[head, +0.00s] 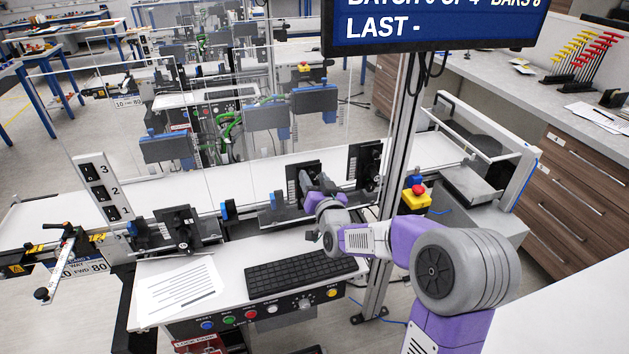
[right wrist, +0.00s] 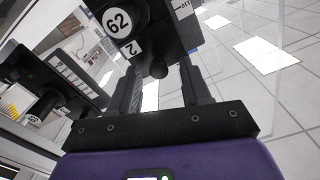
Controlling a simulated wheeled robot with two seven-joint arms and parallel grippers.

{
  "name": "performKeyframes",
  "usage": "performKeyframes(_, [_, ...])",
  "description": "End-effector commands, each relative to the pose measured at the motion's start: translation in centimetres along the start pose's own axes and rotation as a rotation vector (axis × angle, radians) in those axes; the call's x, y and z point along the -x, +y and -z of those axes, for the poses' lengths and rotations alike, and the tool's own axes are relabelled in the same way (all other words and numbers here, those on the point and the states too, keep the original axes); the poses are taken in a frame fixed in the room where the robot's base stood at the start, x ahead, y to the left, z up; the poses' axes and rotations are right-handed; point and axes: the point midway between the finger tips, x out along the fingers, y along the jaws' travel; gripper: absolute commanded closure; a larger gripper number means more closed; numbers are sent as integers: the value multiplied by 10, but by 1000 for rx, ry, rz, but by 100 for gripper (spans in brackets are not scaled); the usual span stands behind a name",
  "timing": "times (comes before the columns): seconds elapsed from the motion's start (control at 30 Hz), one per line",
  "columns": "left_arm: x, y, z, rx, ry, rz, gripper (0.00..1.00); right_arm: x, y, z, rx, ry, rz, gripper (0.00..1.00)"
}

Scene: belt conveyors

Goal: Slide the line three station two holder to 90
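The line three station two holder (head: 292,186) is a dark block with an upright plate on the near conveyor rail in the head view. In the right wrist view its dark face (right wrist: 178,28) carries a round "62" label and a "2" tag, with a small dark knob (right wrist: 158,70) below. My right gripper (head: 312,192) is at this holder, partly hiding it. In the right wrist view the right gripper (right wrist: 162,78) has its fingers apart, with the knob between or just beyond the tips; contact cannot be told. My left gripper is not in view.
Another dark holder (head: 172,228) stands left on the rail, and one (head: 364,162) stands to the right. A "3" sign (head: 98,186) marks the line. A keyboard (head: 300,272) and paper sheet (head: 178,288) lie in front. A post (head: 398,130) and clear panels stand nearby.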

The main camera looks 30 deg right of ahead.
Motion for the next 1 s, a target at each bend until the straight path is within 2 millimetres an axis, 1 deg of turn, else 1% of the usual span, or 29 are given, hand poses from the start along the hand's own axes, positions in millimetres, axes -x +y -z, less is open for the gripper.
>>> performKeyframes(0.17, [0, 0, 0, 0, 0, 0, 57, 2, 0, -1, 0, -1, 0, 52])
performKeyframes(0.27, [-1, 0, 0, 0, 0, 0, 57, 9, 0, 0, -1, -1, 0, 52])
performKeyframes(0.5, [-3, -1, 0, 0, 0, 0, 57, 46, 0, 0, -1, 0, -1, 52])
performKeyframes(0.6, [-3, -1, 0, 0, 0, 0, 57, 61, 0, 0, -1, 1, -1, 52])
performKeyframes(0.7, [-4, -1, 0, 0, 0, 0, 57, 70, 0, 0, -1, 1, 0, 52])
performKeyframes(0.8, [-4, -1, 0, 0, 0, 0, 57, 75, 0, 0, 0, 0, 0, 52])
performKeyframes(1.0, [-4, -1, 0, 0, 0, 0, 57, 76, 0, 0, 0, 0, 0, 52])
